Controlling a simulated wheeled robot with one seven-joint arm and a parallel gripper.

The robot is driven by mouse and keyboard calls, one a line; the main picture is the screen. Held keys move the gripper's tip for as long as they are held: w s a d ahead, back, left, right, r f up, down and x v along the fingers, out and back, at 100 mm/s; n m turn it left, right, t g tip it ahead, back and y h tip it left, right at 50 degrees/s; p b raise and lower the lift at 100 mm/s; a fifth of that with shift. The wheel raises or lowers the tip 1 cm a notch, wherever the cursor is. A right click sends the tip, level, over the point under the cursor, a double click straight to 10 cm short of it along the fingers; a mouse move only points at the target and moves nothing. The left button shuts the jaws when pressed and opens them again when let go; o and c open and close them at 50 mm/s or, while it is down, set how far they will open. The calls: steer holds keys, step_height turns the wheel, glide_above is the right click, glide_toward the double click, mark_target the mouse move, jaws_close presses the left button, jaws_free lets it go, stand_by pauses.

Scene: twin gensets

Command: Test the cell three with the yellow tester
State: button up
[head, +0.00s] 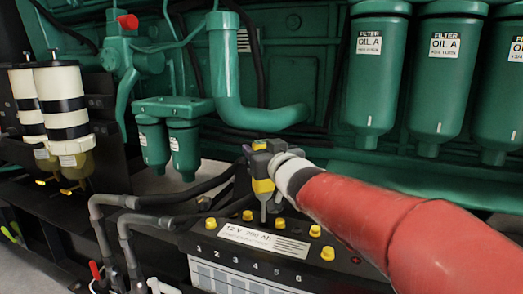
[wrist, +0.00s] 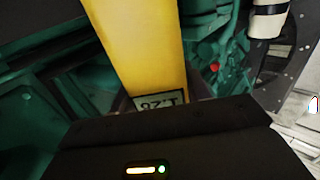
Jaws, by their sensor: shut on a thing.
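My gripper (head: 258,160) is shut on the yellow tester (head: 263,187) and holds it upright over the battery (head: 290,262). The tester's thin grey probe points down and meets the battery top near its middle. I cannot tell whether it is inside a cell opening or which cell it is at. The battery front carries the numbers 1 to 6, and several yellow caps (head: 328,253) show on top. In the wrist view the yellow tester (wrist: 138,45) fills the upper middle, with a small upside-down display (wrist: 160,99) that seems to read 1.28.
Thick dark cables (head: 105,215) run to the battery's left side. Green oil filters (head: 445,65) hang behind at the right, and a green pipe (head: 228,80) bends down behind the battery. Black-and-white filters (head: 62,100) with yellow bowls stand at the left.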

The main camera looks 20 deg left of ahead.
steer(key=shift+r+p, duration=2)
steer(key=shift+r, duration=0.1)
steer(key=shift+s+f+b, duration=0.2)
steer(key=shift+s+b, duration=0.15)
steer(key=shift+b, duration=0.25)
steer(key=s+a+b, duration=0.1)
steer(key=s+b, duration=1.1)
steer(key=b, duration=0.2)
steer(key=shift+s+r+b, duration=0.15)
steer(key=shift+r+b, duration=0.15)
steer(key=shift+r, duration=0.1)
